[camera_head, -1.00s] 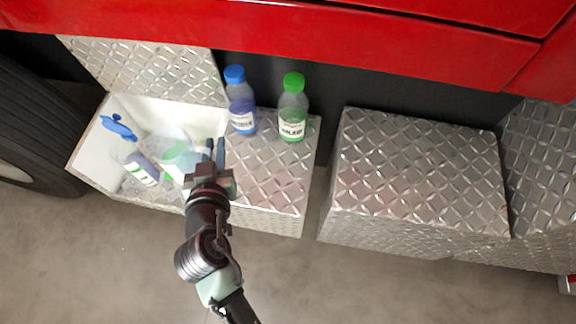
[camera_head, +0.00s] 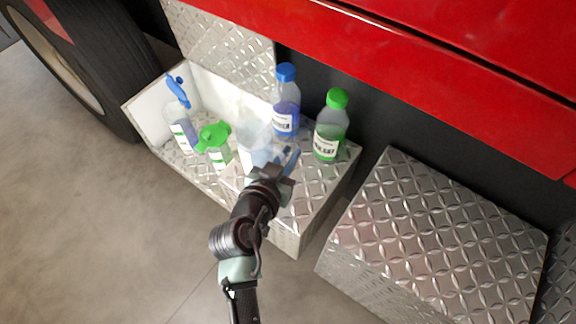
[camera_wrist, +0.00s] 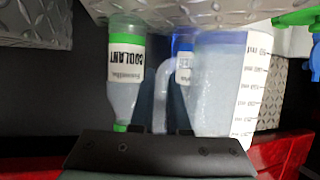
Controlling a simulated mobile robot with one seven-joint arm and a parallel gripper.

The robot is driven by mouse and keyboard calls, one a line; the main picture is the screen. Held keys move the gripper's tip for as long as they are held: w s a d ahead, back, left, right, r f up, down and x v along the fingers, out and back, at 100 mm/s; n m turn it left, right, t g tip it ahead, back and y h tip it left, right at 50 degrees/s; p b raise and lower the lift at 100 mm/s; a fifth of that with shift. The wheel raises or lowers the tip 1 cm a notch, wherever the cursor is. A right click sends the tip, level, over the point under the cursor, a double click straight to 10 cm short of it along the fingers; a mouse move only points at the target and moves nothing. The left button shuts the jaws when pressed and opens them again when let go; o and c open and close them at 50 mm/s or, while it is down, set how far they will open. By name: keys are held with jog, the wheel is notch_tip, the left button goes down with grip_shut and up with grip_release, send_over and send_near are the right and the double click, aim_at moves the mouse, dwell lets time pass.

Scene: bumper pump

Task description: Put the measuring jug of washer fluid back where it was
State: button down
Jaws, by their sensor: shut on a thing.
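The measuring jug, clear with a printed scale, shows in the head view (camera_head: 254,128) and large at right in the wrist view (camera_wrist: 222,85). Pale bluish fluid seems to be in it. My gripper (camera_head: 287,160) is shut on its handle; in the wrist view the handle loop (camera_wrist: 161,88) lies between my fingers. The jug is near the right end of the open compartment (camera_head: 143,103), by the flat diamond-plate top (camera_head: 318,185). I cannot tell whether its base touches anything.
A blue-capped bottle (camera_head: 286,105) and a green-capped coolant bottle (camera_head: 331,128) stand on the plate top behind my gripper. A blue-headed spray bottle (camera_head: 180,118) and a green-headed one (camera_head: 214,145) are in the compartment. The red body (camera_head: 400,70) overhangs behind. A second plated box (camera_head: 440,220) is at right.

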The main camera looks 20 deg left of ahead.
jog(key=shift+f+b, duration=0.35)
jog(key=shift+f, duration=1.45)
jog(key=shift+f, duration=0.2)
jog(key=c, duration=0.9)
grip_release()
jog(key=shift+r, duration=0.1)
jog(key=shift+s+r, duration=0.1)
jog(key=shift+r, duration=0.1)
jog(key=v, duration=1.2)
